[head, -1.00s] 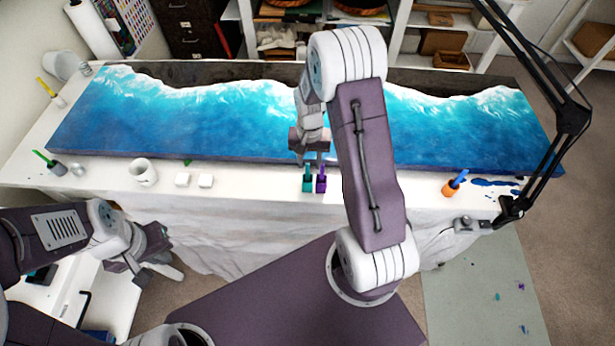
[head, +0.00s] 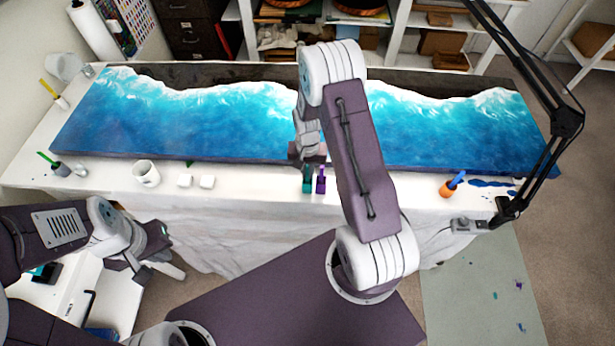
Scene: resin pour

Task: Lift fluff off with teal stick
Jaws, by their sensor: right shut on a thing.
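The long resin panel (head: 160,115), blue with white wave marks, lies on the white-covered table. A teal cup (head: 307,184) and a purple cup (head: 321,185) stand side by side at its front edge. My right gripper (head: 309,162) is just above and behind these cups, pointing down. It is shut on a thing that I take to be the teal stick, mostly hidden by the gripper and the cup. The fluff is too small to make out on the panel. My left gripper (head: 156,273) looks open and empty, low at the left, off the table's front.
An orange cup (head: 447,188) with a blue stick is at the right. A green-stick cup (head: 60,169) is at the left. A black lamp arm (head: 545,150) rises at the right.

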